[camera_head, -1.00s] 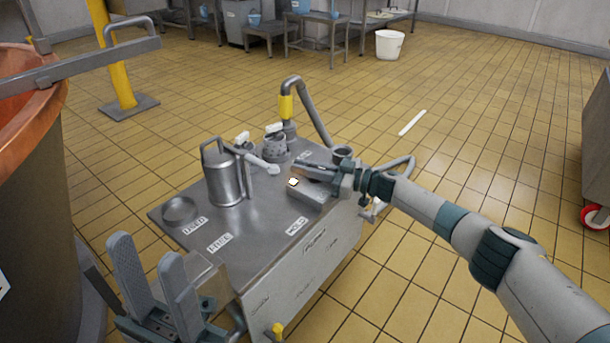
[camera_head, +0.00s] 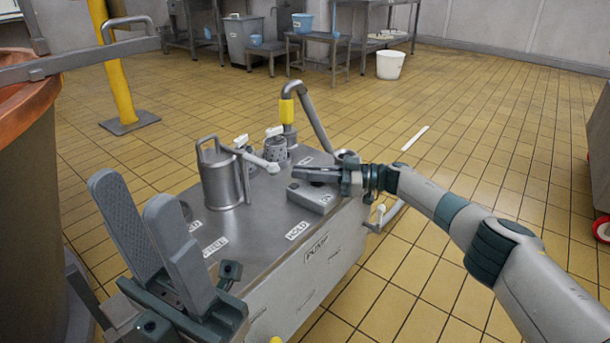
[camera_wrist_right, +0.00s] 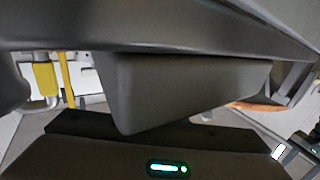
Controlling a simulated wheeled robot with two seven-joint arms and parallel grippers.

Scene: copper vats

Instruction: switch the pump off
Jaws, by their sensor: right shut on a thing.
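The pump cart (camera_head: 318,255) has a grey metal top, with a label reading PUMP on its front. A low grey switch box (camera_head: 312,198) sits near the right edge of the top, beside the HOLD label (camera_head: 297,231). My right gripper (camera_head: 315,174) is shut on the switch handle above this box. The fingers hide most of the handle in the head view. In the right wrist view a dark block (camera_wrist_right: 185,90) shows close up between the finger surfaces. My left gripper (camera_head: 140,220) is open and empty at the near left, its fingers apart.
A metal can (camera_head: 223,178) and a white-handled valve (camera_head: 258,162) stand on the cart top. A bent pipe with a yellow sleeve (camera_head: 287,112) rises behind. A copper vat (camera_head: 30,180) fills the left edge. The floor right of the cart is open.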

